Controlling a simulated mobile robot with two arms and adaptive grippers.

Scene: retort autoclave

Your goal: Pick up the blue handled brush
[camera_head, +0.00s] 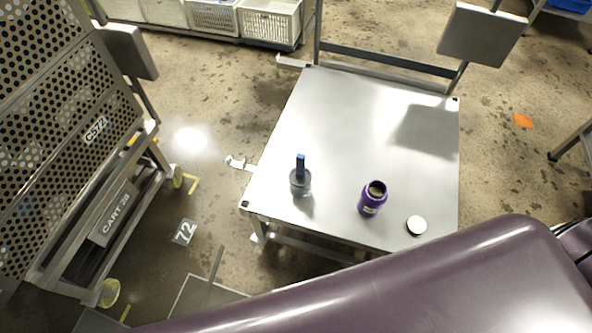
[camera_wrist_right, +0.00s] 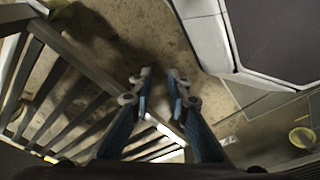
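The blue handled brush (camera_head: 300,166) stands upright on the left front part of the metal table (camera_head: 350,110) in the head view. Its blue handle points up from a greyish, jar-like lower part (camera_head: 300,184); I cannot tell whether the bristles are inside a jar. My right gripper (camera_wrist_right: 160,73) shows only in the right wrist view, with a gap between its fingertips and nothing held. It points down toward the floor, away from the brush, which is not visible in that view. My left gripper is not in view.
A purple open bottle (camera_head: 372,199) and a round white-topped lid (camera_head: 416,225) stand right of the brush. A perforated cart (camera_head: 75,115) is at left. White baskets (camera_head: 268,18) sit behind. My purple arm crosses the front. The table's middle and back are clear.

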